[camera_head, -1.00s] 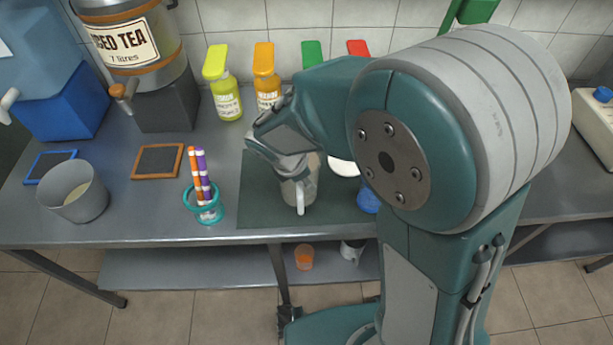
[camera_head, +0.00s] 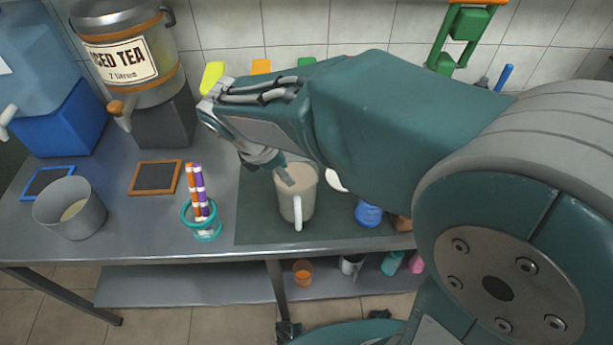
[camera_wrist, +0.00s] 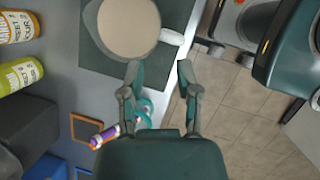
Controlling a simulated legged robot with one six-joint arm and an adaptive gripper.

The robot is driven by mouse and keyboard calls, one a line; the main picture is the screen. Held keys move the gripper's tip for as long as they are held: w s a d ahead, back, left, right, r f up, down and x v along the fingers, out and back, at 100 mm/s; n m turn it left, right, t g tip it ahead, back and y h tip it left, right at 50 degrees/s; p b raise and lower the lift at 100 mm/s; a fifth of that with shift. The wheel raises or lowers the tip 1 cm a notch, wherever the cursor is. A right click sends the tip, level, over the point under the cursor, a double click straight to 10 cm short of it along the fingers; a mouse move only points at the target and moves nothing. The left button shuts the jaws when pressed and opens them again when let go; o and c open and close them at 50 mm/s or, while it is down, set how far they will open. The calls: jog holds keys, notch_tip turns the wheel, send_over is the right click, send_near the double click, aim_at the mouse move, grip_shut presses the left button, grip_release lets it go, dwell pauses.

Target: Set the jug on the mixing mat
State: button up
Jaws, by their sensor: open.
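The jug (camera_head: 297,196) stands upright on the dark green mixing mat (camera_head: 262,222), its white handle facing the front edge of the table. It is filled with a beige liquid, and it also shows in the wrist view (camera_wrist: 128,27), where the mat (camera_wrist: 98,62) lies under it. My gripper (camera_head: 287,180) is beside the jug's rim at the upper left in the head view. In the wrist view my gripper (camera_wrist: 158,68) has its two fingers spread, with nothing between them and the jug beyond their tips. My arm hides part of the mat and what lies behind it.
A teal ring holder with coloured straws (camera_head: 203,205) stands left of the mat. A grey pot (camera_head: 70,208) and a small framed slate (camera_head: 156,178) are farther left. An iced tea dispenser (camera_head: 127,52) and bottles stand behind. A blue item (camera_head: 368,213) is at the mat's right.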

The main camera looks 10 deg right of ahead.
jog(key=s+d+r+m+t+y, duration=0.1)
jog(key=s+d+r+m+y, duration=0.1)
jog(key=s+d+m, duration=0.4)
jog(key=s+d+r+m+t+y, duration=0.2)
jog(key=s+d+r+m, duration=0.2)
jog(key=d+m, duration=0.5)
jog(key=s+m, duration=0.2)
jog(key=m, duration=0.4)
jog(key=shift+s+t, duration=0.2)
jog(key=shift+t, duration=0.1)
jog(key=shift+d+r, duration=0.1)
